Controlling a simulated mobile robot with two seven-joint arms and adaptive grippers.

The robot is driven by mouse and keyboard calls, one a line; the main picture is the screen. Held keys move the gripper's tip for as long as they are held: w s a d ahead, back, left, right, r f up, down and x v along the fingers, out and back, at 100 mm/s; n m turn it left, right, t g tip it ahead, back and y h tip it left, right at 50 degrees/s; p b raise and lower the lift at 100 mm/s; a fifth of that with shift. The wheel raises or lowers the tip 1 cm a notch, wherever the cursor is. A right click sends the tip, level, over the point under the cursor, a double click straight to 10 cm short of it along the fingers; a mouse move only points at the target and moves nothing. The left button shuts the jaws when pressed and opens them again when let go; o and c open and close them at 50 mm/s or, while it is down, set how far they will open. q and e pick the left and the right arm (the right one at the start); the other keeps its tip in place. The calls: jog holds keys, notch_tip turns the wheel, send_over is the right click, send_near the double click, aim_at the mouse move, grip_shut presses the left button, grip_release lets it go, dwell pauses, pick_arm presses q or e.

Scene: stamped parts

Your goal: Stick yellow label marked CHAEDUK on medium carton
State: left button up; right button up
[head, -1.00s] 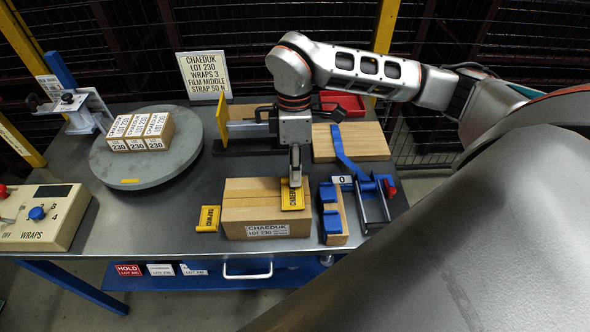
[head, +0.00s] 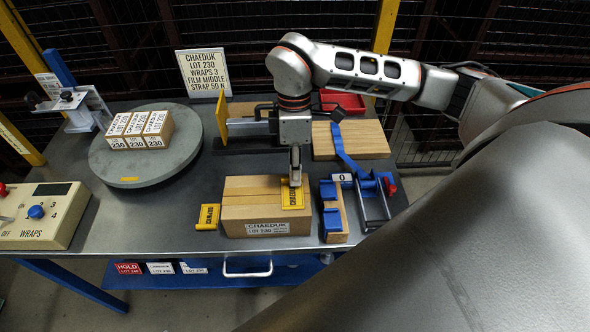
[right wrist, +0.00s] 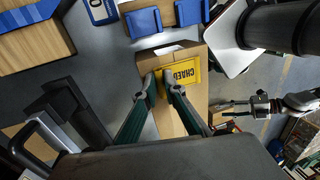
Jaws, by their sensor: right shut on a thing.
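The medium carton (head: 240,206) is a tan box near the table's front, with a white CHAEDUK LOT 230 label on its front side. My right gripper (head: 295,183) points down over the carton's right end, shut on a yellow label marked CHAEDUK (head: 292,199). The label is at the carton's top face; I cannot tell whether it lies fully flat there. In the right wrist view the fingertips (right wrist: 160,83) are at one edge of the yellow label (right wrist: 184,72), over the carton (right wrist: 200,103).
Another yellow label piece (head: 208,217) lies left of the carton. A round turntable (head: 120,171) with several small cartons (head: 140,130) is at the left, near a WRAPS control box (head: 45,215).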

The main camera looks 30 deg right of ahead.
jog(key=shift+f, duration=0.15)
jog(key=o, duration=0.7)
jog(key=r, duration=0.4)
jog(key=w+r, duration=0.1)
jog(key=r, duration=0.3)
jog(key=w+d+r, duration=0.1)
jog(key=r, duration=0.3)
jog(key=shift+d, duration=0.1)
jog(key=shift+f, duration=0.1)
